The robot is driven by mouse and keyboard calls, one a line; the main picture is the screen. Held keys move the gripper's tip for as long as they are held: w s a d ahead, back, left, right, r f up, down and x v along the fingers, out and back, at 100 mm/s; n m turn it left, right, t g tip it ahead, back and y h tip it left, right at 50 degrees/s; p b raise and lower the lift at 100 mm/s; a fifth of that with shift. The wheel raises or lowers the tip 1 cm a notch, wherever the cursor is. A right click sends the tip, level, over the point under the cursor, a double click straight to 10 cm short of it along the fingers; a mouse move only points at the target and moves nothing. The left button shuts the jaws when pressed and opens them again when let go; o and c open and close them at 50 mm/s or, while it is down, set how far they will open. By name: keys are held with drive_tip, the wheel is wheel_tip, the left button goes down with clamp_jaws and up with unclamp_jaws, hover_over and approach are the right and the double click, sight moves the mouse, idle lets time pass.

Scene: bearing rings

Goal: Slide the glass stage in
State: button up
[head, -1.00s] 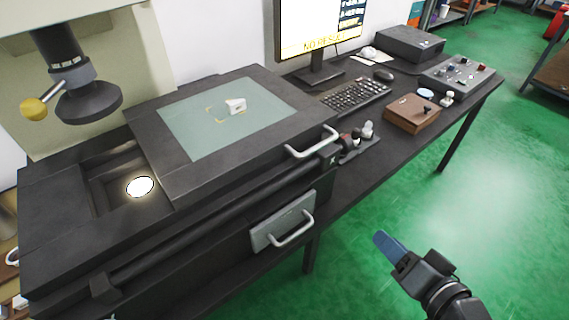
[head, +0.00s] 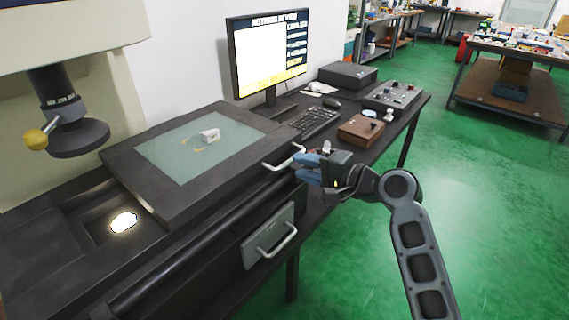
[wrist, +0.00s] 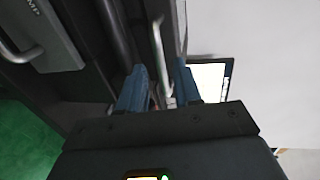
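The glass stage (head: 165,156) is a pale green pane in a dark frame (head: 149,193). It sits to the right of the lit round lamp window (head: 123,222), which is uncovered. A light handle (head: 284,158) is on the frame's right edge. A small white ring-like part (head: 210,135) lies on the glass. My gripper (head: 300,168) is at the handle, with its blue fingers pointing left. In the wrist view, the handle (wrist: 158,50) runs in between the two blue fingers, with gaps beside it. My gripper (wrist: 160,85) is open around it; contact cannot be told.
The optical column (head: 75,125) hangs above left. A monitor (head: 268,55), keyboard (head: 308,122), wooden box (head: 360,129) and control panel (head: 393,97) stand behind. Green floor (head: 480,210) is open at right.

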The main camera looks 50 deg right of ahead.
sight(290, 163)
drive_tip(key=shift+x, duration=2.65)
drive_tip(key=shift+c, duration=0.4)
clamp_jaws()
